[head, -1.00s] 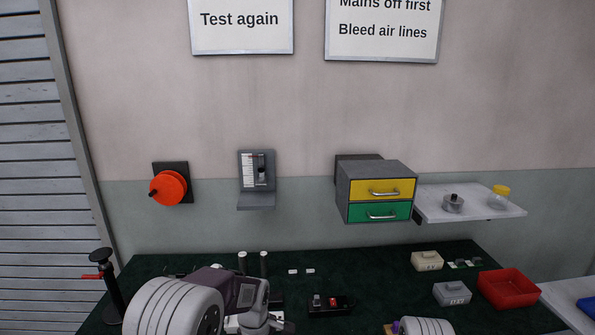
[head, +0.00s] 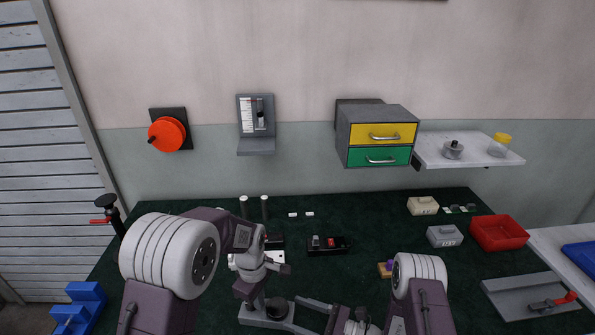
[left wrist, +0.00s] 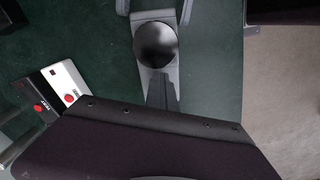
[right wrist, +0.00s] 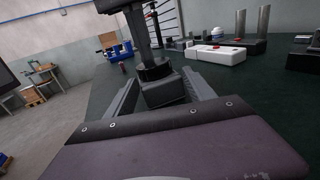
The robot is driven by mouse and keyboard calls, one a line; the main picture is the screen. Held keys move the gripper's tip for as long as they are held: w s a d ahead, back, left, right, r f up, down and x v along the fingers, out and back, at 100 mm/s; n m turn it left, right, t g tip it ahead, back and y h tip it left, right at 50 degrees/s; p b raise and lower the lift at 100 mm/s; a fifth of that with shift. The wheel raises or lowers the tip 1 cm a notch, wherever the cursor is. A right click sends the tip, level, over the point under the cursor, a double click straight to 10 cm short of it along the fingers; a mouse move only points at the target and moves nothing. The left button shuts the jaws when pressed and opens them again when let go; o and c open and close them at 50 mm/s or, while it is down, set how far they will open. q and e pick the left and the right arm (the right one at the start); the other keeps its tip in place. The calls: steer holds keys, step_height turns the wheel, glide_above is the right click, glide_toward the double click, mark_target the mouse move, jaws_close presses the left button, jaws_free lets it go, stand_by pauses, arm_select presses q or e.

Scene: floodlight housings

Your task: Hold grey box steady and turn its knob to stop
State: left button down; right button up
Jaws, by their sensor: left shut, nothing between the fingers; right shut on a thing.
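The grey box (head: 250,317) is low in the head view with a black round knob (head: 277,308) on top. My right gripper (right wrist: 164,98) is shut on the box, one finger along each side, as the right wrist view shows. The left wrist view shows the box (left wrist: 146,20) and knob (left wrist: 156,45) from above. My left gripper (left wrist: 161,78) is shut and empty, pointing down at the knob. In the right wrist view it stands just above the knob (right wrist: 153,70); I cannot tell whether they touch.
A white box with a red button (left wrist: 62,85) stands close by on the dark green bench. A black switch block (head: 328,246), a cream box (head: 423,205), another grey box (head: 444,236) and a red tray (head: 498,232) lie farther back. Drawers (head: 376,135) hang on the wall.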

arm_select(q)
steer(key=shift+s+a+f, duration=0.1)
steer(key=shift+s+f, duration=0.05)
steer(key=shift+s, duration=0.2)
arm_select(e)
steer(key=shift+w+d, duration=0.1)
arm_select(q)
steer(key=shift+s+d, duration=0.2)
step_height(320, 180, up, 6)
stand_by(0.5)
steer(key=shift+w, duration=0.1)
arm_select(e)
steer(key=o, duration=1.6)
steer(key=shift+c, duration=0.2)
